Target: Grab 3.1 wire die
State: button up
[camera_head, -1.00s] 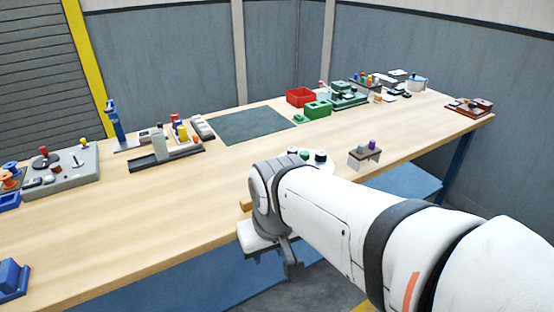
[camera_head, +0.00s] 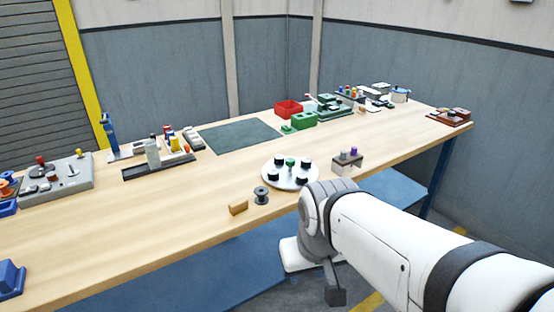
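I cannot tell for sure which thing is the 3.1 wire die, as no label is readable. My gripper (camera_head: 334,288) hangs at the end of my white arm, low and in front of the table edge, to the left of and below the stand. Its fingertips are not clear, and nothing is seen in it.
A round white plate (camera_head: 272,177) with black knobs and a green post stands left of the stand. A grey spool (camera_head: 261,195) and a wooden block (camera_head: 238,207) lie near the front edge. A dark mat (camera_head: 240,135) and green boxes (camera_head: 304,120) are further back.

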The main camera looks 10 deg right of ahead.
aim_at(301, 178)
jog(key=i, duration=1)
jog(key=z, duration=0.05)
